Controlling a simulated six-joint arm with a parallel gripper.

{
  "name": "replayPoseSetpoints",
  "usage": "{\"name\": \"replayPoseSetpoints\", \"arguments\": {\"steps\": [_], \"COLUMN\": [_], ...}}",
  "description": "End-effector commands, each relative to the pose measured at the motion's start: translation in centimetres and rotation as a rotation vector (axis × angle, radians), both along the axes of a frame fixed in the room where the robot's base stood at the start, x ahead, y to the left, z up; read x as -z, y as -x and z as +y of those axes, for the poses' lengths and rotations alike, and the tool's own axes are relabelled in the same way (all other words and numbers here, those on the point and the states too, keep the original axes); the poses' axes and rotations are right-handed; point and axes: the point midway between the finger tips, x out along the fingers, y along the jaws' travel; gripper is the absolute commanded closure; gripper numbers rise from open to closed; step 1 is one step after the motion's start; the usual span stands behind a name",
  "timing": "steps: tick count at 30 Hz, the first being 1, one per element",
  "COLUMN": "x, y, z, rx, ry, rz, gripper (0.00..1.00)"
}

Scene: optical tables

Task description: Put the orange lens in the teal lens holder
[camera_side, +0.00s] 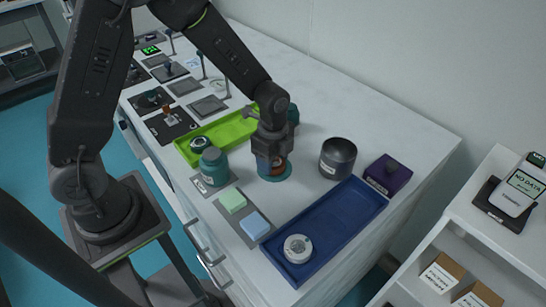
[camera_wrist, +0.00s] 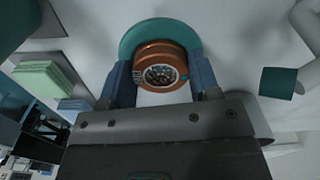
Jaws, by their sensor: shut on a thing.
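The orange lens (camera_wrist: 160,67) sits between the two fingers of my gripper (camera_wrist: 162,82), which is shut on it. The teal lens holder (camera_side: 276,178) is a round teal piece on the table directly below. In the wrist view the teal holder (camera_wrist: 129,44) curves behind the lens's upper edge. I cannot tell whether the lens touches the holder or hangs just above it.
A teal jar (camera_side: 214,166) stands left, with green (camera_side: 232,200) and blue (camera_side: 255,225) blocks nearby. A lime tray (camera_side: 230,129) lies behind. A blue tray (camera_side: 340,220) holding a white round part (camera_side: 298,248) lies in front. A dark cup (camera_side: 337,158) and purple box (camera_side: 388,175) stand right.

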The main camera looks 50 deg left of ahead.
Motion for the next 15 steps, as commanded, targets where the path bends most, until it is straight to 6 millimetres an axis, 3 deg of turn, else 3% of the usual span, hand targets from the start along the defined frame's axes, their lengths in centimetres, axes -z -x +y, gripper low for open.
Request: {"name": "replayPoseSetpoints", "arguments": {"steps": [2, 3, 10, 15], "x": [0.29, 0.24, 0.20, 0.19], "y": [0.02, 0.02, 0.01, 0.01], "z": [0.01, 0.01, 0.01, 0.01], "rx": [0.000, 0.000, 0.000, 0.000], "ry": [0.000, 0.000, 0.000, 0.000], "rz": [0.002, 0.001, 0.001, 0.001], "gripper": [0.68, 0.40, 0.18, 0.18]}}
